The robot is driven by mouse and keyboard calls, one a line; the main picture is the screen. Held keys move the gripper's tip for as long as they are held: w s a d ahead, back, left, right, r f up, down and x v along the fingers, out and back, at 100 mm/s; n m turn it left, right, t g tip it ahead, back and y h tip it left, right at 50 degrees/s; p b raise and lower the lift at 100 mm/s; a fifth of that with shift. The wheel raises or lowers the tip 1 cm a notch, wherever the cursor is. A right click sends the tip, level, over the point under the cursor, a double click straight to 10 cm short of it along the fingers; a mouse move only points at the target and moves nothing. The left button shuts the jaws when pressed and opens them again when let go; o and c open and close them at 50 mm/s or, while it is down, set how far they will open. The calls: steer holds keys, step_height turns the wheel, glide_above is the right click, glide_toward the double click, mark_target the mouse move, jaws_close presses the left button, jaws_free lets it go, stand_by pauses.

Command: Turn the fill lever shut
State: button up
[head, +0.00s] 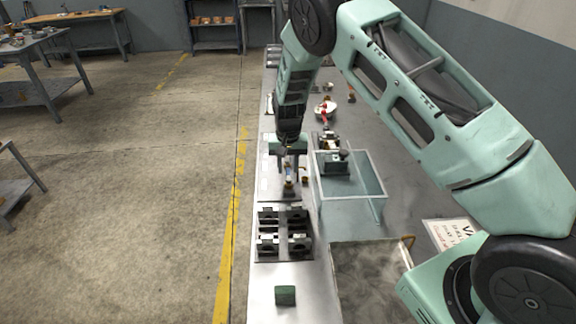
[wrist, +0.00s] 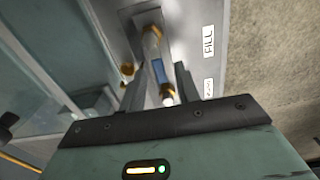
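The fill lever is a slim metal rod with a blue band (wrist: 159,71), an orange-brown collar and a pale tip. In the wrist view it lies between the fingers of my gripper (wrist: 161,92), with gaps visible on both sides. A white label reading FILL (wrist: 208,40) is on the plate beside it. In the head view my gripper (head: 289,172) points down over the bench, fingers apart, with a small orange and brass fitting (head: 289,184) between and below them. The lever's exact angle is hard to tell there.
A clear-walled box (head: 362,199) stands close to the right of my gripper. A dark rack of blocks (head: 284,234) and a green block (head: 285,295) are on the bench nearer me. Small items lie farther along.

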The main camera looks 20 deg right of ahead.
steer(key=n, duration=0.1)
steer(key=n+p, duration=0.1)
steer(key=p, duration=0.1)
steer(key=shift+w+a+r+n, duration=0.1)
steer(key=shift+a+r+n, duration=0.15)
steer(key=shift+a+n, duration=0.15)
steer(key=shift+w+a+r+n, duration=0.1)
steer(key=shift+a+r+n, duration=0.05)
steer(key=shift+n, duration=0.15)
step_height(320, 180, up, 17)
steer(key=b, duration=0.5)
steer(key=s+a+r+n, duration=0.1)
steer(key=s+a+n, duration=0.1)
steer(key=s+a, duration=0.4)
steer(key=s+a+r+n+y+b, duration=0.1)
steer(key=s+a, duration=0.6)
steer(key=s, duration=0.7)
steer(key=shift+s+n+y, duration=0.3)
steer(key=shift+s+n, duration=0.1)
steer(key=shift+n, duration=0.3)
